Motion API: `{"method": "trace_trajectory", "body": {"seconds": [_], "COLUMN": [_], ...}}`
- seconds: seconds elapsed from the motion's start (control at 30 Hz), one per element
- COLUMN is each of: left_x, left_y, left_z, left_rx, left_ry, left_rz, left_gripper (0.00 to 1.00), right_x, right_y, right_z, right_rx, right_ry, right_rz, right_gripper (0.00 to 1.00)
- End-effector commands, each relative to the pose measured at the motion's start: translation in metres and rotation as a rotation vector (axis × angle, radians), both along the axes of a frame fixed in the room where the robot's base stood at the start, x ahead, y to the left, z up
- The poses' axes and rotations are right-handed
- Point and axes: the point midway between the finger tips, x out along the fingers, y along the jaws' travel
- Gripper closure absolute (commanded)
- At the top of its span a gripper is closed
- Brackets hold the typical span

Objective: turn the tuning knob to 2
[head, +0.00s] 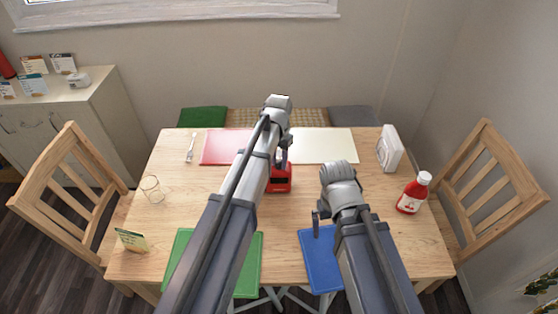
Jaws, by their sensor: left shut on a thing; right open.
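A small red radio (281,179) stands near the middle of the wooden table, partly covered by my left arm. A dark panel shows on its front. My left gripper (282,163) is at the top of the radio, shut on what appears to be its tuning knob. The knob and its scale are hidden behind the gripper and arm, so its setting cannot be read. My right gripper (317,222) is open and empty, over the table to the front right of the radio, apart from it.
A red sauce bottle (411,194) and a white box-like device (390,148) stand at the table's right. A glass (152,188) and a card (132,240) are at the left. Mats in red (217,147), cream (335,145), green (247,270) and blue (318,256) lie flat.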

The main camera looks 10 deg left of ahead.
Motion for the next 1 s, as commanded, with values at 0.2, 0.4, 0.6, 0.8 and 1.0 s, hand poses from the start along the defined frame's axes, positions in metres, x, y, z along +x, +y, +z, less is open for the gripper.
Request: {"method": "trace_trajectory", "body": {"seconds": [0.2,0.4,0.6,0.8,1.0], "left_x": [-0.0002,-0.0002,-0.0002,-0.0001,-0.0001], "left_y": [0.0001,0.0000,0.0000,0.0000,-0.0001], "left_z": [0.0000,-0.0001,-0.0001,-0.0001,-0.0001], "left_rx": [0.000,0.000,0.000,0.000,0.000], "left_ry": [0.000,0.000,0.000,0.000,0.000], "left_rz": [-0.202,-0.375,-0.512,-0.605,-0.655], "left_gripper": [1.00,1.00,1.00,1.00,1.00], "right_x": [0.0000,0.0000,0.0000,0.0000,0.0000], "right_y": [0.0000,0.0000,0.0000,0.0000,0.0000], "right_z": [0.0000,-0.0001,-0.0001,-0.0001,-0.0001], "right_rx": [0.000,0.000,0.000,0.000,0.000], "right_ry": [0.000,0.000,0.000,0.000,0.000], "right_rz": [0.000,0.000,0.000,0.000,0.000], "right_gripper": [0.00,0.00,0.00,0.00,0.00]}}
